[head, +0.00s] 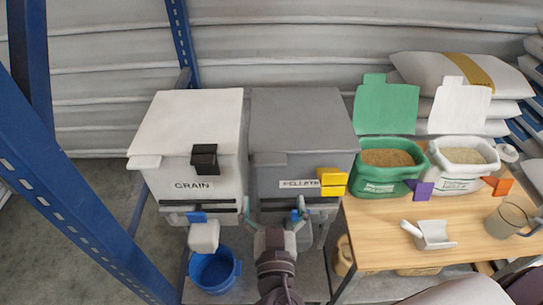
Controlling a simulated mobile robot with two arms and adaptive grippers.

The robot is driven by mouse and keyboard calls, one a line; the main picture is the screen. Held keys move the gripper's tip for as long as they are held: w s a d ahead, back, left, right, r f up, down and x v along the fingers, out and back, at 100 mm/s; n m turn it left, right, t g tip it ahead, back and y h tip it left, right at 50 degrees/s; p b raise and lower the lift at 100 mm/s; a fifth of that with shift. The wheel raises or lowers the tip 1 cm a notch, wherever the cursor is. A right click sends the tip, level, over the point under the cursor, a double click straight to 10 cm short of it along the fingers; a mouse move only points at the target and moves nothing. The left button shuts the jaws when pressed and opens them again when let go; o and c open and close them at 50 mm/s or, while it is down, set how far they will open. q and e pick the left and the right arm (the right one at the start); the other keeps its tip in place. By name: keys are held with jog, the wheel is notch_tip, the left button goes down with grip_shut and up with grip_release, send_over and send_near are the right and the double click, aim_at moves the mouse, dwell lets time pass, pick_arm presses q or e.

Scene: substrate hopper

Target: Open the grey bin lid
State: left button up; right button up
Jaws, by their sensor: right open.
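The grey bin (272,186) stands beside the white grain bin and carries a "PELLETS" label on its front. Its grey lid (298,118) lies shut on top, with a lip along the front edge. A yellow clip (332,181) sits at the right of the bin's front. My right gripper (274,211) comes up from the bottom of the picture in front of the grey bin's lower part. Its two fingers are spread wide, below the label and well below the lid, and I see nothing held between them. My left gripper is not in view.
The white grain bin (186,128) with a black clip (204,158) stands at left. A blue bucket (213,271) is below it. A wooden table (383,235) at right holds a green bag (386,180), a white bag (462,183) and a scoop (432,235). A blue post (75,200) stands left.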

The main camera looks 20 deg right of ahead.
aim_at(270, 162)
jog(key=p+x, duration=0.4)
jog(key=x, duration=0.7)
jog(key=shift+w+a, duration=0.1)
jog(key=shift+w, duration=0.05)
jog(key=shift+w+f, duration=0.1)
jog(key=shift+w, duration=0.25)
jog(key=shift+c, duration=0.2)
